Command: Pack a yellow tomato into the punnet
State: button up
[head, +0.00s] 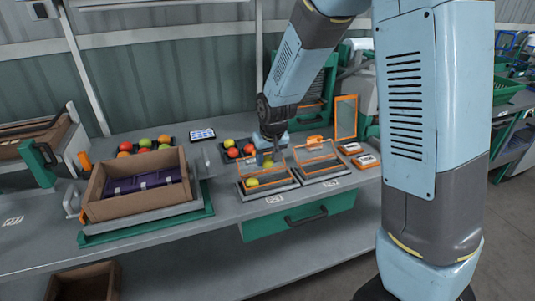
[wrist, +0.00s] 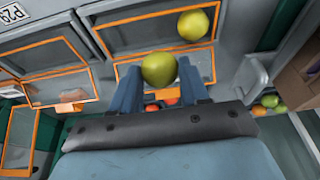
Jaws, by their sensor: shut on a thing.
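My gripper (head: 268,154) is shut on a yellow-green tomato (wrist: 160,69), which shows between its two blue fingers in the wrist view. In the head view the held tomato (head: 267,163) is just below the fingers, over the back of the left orange-framed punnet (head: 272,188). A second yellow tomato (head: 252,182) lies inside this punnet near its front left; it also shows in the wrist view (wrist: 193,25). The held tomato appears raised above the punnet floor, but its exact height is hard to tell.
Another orange-framed punnet (head: 322,178) stands right beside it and looks empty. A dark tray (head: 232,153) of red and green tomatoes is behind. A brown box (head: 131,208) with a purple insert stands to the left. A tablet (head: 202,134) lies at the back.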

jog(key=shift+f, duration=2.65)
jog(key=shift+s+d, duration=0.1)
jog(key=o, duration=0.8)
jog(key=shift+c, duration=1.3)
jog(key=shift+r, duration=3.05)
